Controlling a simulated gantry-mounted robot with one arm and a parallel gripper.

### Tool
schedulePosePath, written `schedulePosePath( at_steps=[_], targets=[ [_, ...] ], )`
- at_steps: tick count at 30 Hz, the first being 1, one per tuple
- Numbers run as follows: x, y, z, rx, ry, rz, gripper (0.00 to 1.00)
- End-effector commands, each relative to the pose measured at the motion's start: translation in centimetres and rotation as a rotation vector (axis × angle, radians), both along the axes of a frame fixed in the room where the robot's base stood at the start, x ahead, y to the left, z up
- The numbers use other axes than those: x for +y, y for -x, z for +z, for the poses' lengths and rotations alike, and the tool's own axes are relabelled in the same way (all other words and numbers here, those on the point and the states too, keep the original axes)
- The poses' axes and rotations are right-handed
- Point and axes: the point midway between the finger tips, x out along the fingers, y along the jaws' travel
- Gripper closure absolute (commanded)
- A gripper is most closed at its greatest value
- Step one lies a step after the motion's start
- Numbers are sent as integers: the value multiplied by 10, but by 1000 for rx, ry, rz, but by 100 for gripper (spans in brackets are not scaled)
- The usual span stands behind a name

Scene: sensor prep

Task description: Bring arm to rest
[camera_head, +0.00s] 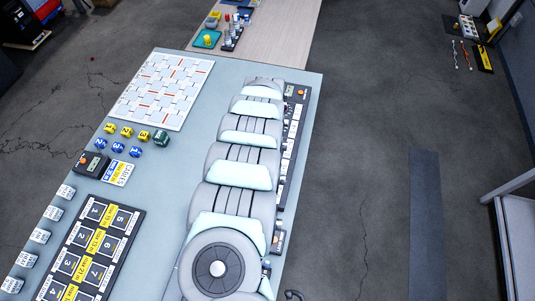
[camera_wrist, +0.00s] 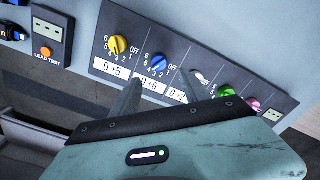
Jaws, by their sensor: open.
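My gripper (camera_wrist: 160,76) shows in the wrist view with its two grey fingers apart. Nothing is seen between them. The fingers are over a dark control panel (camera_wrist: 150,87) with yellow, blue, white, green and pink knobs; one finger partly covers the white labels below the knobs. I cannot tell whether the fingers touch the panel. In the head view, my segmented arm stretches along the right side of the table (camera_head: 165,190), and the gripper is hidden.
A LEAD TEST box (camera_wrist: 50,38) sits beside the panel. In the head view, the table holds a white patterned board (camera_head: 163,90), several yellow, blue and green dice, a numbered tray (camera_head: 92,243) and white labelled cubes at the left edge.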

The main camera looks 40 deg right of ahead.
Motion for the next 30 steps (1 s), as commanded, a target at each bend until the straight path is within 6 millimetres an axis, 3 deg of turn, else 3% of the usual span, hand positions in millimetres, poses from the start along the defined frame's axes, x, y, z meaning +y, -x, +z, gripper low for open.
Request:
schedulePosePath(
  at_steps=[6, 23, 26, 30],
  targets=[
    [1, 0, 16, 2, -2, 0, 46],
    [0, 1, 16, 2, -1, 0, 46],
    [-10, -3, 13, -7, 36, 16, 46],
    [-58, -28, 9, -57, 223, 120, 46]
  ],
)
